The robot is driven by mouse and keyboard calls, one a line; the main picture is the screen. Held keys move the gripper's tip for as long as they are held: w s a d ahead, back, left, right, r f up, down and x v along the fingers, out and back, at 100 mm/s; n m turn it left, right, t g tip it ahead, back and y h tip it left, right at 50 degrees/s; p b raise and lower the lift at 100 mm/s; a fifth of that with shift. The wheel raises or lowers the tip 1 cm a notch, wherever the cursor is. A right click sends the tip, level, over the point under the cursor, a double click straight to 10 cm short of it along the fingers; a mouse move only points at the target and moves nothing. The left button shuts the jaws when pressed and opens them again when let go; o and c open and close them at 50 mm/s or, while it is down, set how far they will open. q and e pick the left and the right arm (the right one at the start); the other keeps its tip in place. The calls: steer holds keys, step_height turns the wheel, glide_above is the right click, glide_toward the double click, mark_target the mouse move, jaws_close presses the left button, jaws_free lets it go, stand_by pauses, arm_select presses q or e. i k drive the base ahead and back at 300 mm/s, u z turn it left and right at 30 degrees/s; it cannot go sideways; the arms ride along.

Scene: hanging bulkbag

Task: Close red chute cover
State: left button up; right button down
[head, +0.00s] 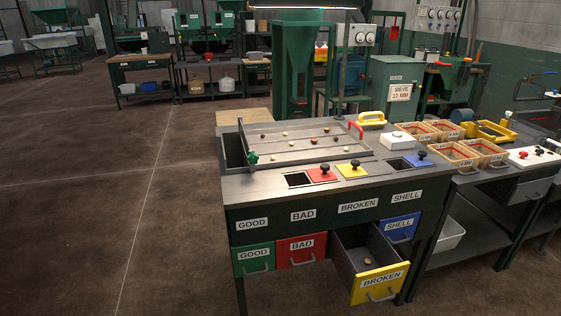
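The red chute cover (322,174) is a flat red plate with a black knob, set in the grey bench top (262,188). A dark open chute hole (298,180) shows directly to its left. The yellow cover (352,171), also with a black knob, lies just to the right of the red one. Neither of my grippers shows in the head view, so their state is hidden.
A blue cover (418,160) sits right of another dark hole (399,165). The yellow BROKEN drawer (379,285) is pulled out with small pieces inside. The red BAD drawer (301,251) is shut. A sorting tray (305,157) with several nuts lies behind the covers.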

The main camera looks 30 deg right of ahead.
mark_target(324, 174)
steer(key=z, duration=0.15)
steer(key=i, duration=0.9)
steer(key=z, duration=0.5)
